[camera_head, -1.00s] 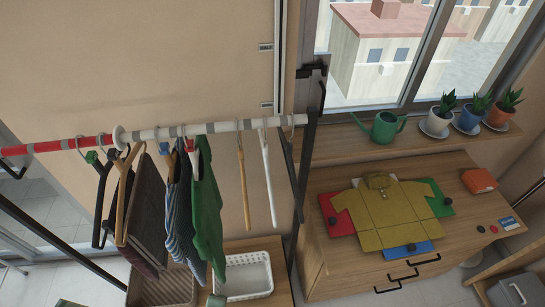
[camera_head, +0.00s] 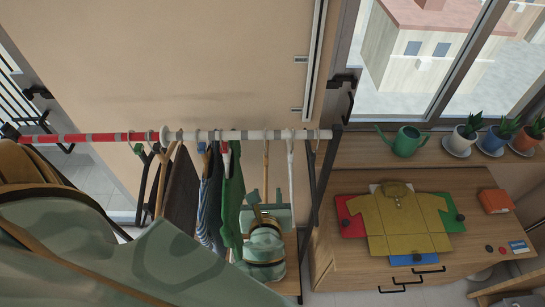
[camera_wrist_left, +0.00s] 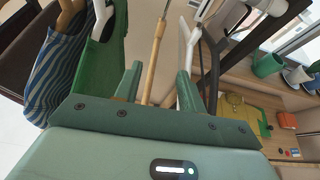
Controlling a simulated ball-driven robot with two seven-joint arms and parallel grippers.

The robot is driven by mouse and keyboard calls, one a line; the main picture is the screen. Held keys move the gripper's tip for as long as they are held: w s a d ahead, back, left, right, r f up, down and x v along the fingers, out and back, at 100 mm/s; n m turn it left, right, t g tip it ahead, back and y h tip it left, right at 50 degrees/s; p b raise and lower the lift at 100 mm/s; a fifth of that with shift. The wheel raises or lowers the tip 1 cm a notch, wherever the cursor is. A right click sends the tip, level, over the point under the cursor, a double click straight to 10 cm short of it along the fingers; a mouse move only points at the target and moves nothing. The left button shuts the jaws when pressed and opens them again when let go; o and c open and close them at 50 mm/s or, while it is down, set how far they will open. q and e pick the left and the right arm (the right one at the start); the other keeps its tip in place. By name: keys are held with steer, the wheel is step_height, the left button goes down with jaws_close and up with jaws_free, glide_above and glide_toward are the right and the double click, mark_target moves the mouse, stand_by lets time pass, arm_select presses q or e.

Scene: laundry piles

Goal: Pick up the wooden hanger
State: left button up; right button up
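The wooden hanger (camera_head: 265,165) is a thin light-brown hanger, seen edge-on, hanging empty from the rail. My left gripper (camera_head: 266,197) is just below it in the head view, its body covering the lower part. In the left wrist view the wooden hanger (camera_wrist_left: 155,55) runs down between the two green fingers (camera_wrist_left: 157,85), with gaps on both sides. The fingers are open. A white hanger (camera_head: 290,165) hangs just to the right; in the wrist view it (camera_wrist_left: 188,45) is close behind the right finger. My right gripper is not in view.
The red and white rail (camera_head: 240,134) crosses above. A green shirt (camera_head: 234,190) hangs close on the left, then a striped shirt (camera_head: 211,195) and a dark brown garment (camera_head: 181,190). A black rack post (camera_head: 318,195) stands right. A yellow shirt (camera_head: 398,220) lies on the wooden drawers (camera_head: 345,262).

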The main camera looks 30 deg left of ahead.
mark_target(266, 162)
arm_select(q)
steer(key=shift+w+a+r+y, duration=0.1)
steer(key=shift+a+r+y, duration=0.05)
steer(key=shift+r, duration=0.4)
steer(key=shift+w+a+r+y, duration=0.1)
steer(key=shift+r+y, duration=0.05)
steer(key=shift+r, duration=0.35)
steer(key=shift+w+a, duration=0.2)
steer(key=shift+a, duration=0.05)
steer(key=b+x, duration=0.6)
steer(key=x, duration=0.4)
steer(key=shift+w+f, duration=0.1)
steer(key=shift+w, duration=0.1)
steer(key=b+x, duration=0.1)
steer(key=b, duration=0.1)
steer(key=b+x, duration=0.3)
steer(key=shift+w+d+f+b, duration=0.3)
steer(key=shift+f+b, duration=0.1)
steer(key=shift+f, duration=0.1)
steer(key=shift+w+a, duration=0.15)
steer(key=shift+w, duration=0.05)
steer(key=shift+r, duration=0.15)
jaws_close()
